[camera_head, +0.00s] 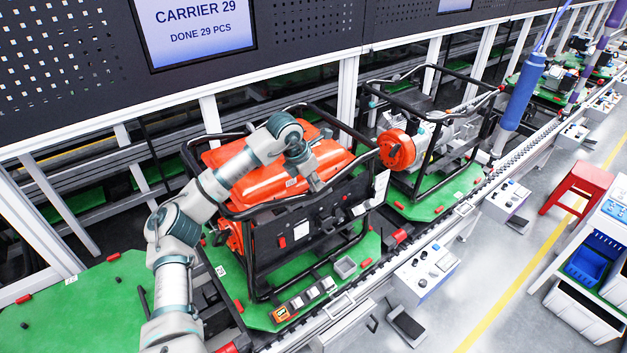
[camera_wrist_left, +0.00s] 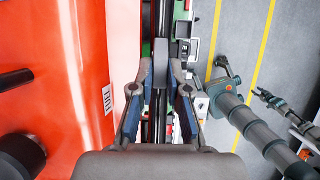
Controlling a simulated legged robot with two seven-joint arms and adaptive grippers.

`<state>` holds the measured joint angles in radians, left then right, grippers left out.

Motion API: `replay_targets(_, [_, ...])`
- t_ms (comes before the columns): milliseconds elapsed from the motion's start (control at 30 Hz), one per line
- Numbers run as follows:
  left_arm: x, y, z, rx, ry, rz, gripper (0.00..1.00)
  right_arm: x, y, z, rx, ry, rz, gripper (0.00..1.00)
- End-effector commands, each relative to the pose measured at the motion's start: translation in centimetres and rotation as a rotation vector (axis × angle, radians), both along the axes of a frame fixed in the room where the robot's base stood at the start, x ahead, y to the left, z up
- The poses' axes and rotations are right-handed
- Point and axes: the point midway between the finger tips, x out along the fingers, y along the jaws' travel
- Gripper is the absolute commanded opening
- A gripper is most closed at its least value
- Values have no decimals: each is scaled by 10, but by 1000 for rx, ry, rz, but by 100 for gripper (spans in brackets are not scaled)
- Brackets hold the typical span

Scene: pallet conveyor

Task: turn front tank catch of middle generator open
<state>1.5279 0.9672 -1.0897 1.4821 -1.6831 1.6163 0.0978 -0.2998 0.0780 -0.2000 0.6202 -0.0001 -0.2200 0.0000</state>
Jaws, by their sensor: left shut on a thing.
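The middle generator has an orange tank (camera_head: 275,165) in a black tube frame, with a dark front panel (camera_head: 318,222). My left gripper (camera_head: 316,183) reaches over the tank from the left and points down at its front edge.
The black frame tubes (camera_head: 245,212) surround the tank close to my arm. The generator stands on a green pallet (camera_head: 362,258). Another generator with a red disc (camera_head: 397,150) is to the right.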

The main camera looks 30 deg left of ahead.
Motion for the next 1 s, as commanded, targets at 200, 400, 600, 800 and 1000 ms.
replay_targets(200, [-1, 0, -5, 4, 9, -23, 0, 0, 0, 1, 0, 0, 0, 40])
replay_targets(400, [-1, 0, -5, 4, 10, -25, 0, 0, -1, 1, -1, 0, 1, 40])
replay_targets(600, [-1, 0, -5, 4, 10, -25, 33, 0, -2, 1, -2, 1, 1, 40])
replay_targets(800, [-1, 0, -2, 2, 6, -24, 41, 0, -3, 1, -3, 0, 1, 40])
replay_targets(1000, [-3, 0, 4, 1, 1, -22, 41, -1, -4, 1, -4, -1, 2, 40])
